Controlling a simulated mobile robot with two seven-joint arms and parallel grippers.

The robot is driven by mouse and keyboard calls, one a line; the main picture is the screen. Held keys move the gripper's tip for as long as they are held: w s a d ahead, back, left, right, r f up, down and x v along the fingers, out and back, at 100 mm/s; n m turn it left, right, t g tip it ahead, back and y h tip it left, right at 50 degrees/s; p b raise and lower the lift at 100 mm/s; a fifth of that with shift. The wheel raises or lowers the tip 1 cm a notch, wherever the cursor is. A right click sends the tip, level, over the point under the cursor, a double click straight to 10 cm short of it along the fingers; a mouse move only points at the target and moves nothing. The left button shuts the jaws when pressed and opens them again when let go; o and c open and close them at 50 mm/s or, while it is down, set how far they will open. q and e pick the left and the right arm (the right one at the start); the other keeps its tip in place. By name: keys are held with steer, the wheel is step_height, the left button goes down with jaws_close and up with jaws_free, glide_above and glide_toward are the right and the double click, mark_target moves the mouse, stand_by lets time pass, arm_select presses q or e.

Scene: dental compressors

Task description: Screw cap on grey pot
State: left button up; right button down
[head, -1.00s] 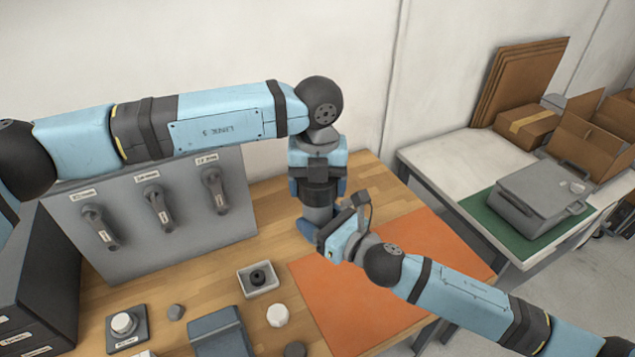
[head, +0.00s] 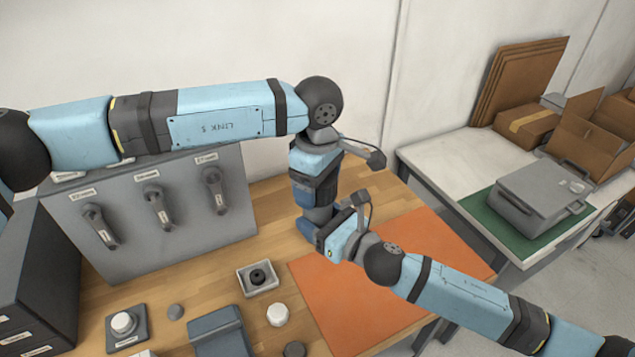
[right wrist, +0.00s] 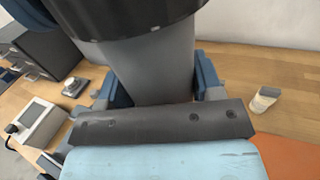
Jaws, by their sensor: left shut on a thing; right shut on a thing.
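The grey pot (right wrist: 145,70) stands upright between the blue fingers of my right gripper (right wrist: 155,85) in the right wrist view. My right gripper is shut on it; in the head view this gripper (head: 318,235) comes in from the right, low beside the pot. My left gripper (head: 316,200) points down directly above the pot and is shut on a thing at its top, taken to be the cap. A dark round rim sits over the pot in the right wrist view; I cannot tell whether it is the cap or part of my left gripper. The pot's mouth is hidden.
A grey panel with levers (head: 150,215) stands left of the arms. A small tray with a black part (head: 258,278), a white knob-like piece (head: 277,315) and an orange mat (head: 350,300) lie in front. A small jar (right wrist: 265,99) stands right in the wrist view.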

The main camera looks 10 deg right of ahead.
arm_select(q)
steer(key=o, duration=1)
steer(key=shift+r, duration=2.3)
steer(key=shift+c, duration=0.4)
steer(key=n, duration=0.2)
steer(key=r+n, duration=0.1)
steer(key=n, duration=0.1)
steer(key=shift+n, duration=0.3)
steer(key=n, duration=0.2)
steer(key=r+n, duration=0.1)
steer(key=n, duration=0.5)
steer(key=shift+r, duration=0.35)
steer(key=n, duration=0.3)
steer(key=shift+r+n, duration=0.4)
